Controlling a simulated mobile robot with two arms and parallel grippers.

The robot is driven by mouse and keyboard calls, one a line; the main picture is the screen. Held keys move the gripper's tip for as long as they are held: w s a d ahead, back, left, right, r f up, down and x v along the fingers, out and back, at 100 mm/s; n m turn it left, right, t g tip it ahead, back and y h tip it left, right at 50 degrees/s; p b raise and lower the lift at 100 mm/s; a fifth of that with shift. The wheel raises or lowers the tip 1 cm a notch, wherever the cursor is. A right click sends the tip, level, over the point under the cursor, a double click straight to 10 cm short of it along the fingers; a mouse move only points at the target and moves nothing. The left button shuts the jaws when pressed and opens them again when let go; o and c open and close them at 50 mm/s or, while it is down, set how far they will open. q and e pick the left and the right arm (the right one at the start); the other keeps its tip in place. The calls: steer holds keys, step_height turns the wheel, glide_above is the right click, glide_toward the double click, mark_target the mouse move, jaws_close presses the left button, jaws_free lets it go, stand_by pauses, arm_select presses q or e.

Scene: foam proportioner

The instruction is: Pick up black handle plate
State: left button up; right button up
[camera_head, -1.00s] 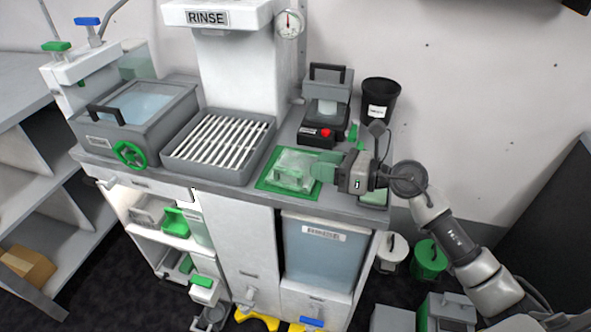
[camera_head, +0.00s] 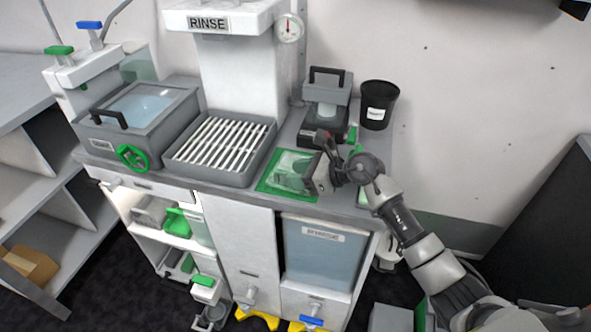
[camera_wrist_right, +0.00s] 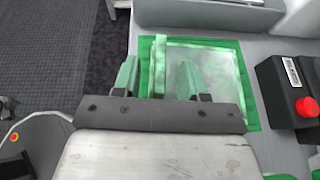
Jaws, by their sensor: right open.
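A grey block with a black handle (camera_head: 328,76) sits on top of the small press-like unit at the back of the counter. I cannot tell which of these is the black handle plate. My right gripper (camera_head: 308,178) is over the green-edged mat, in front of the press unit and apart from both handles. My left gripper is not in view.
The green-edged mat (camera_wrist_right: 245,112) has a clear sheet or block on it. A black box with a red button (camera_wrist_right: 305,106) is beside it. A black cup (camera_head: 378,106) stands at the back right, and a slatted rinse tray (camera_head: 220,150) lies left of the mat.

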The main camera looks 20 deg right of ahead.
steer(key=shift+w+a+f, duration=0.25)
steer(key=shift+w+a, duration=0.15)
steer(key=shift+a, duration=0.15)
jaws_close()
steer(key=shift+r, duration=0.1)
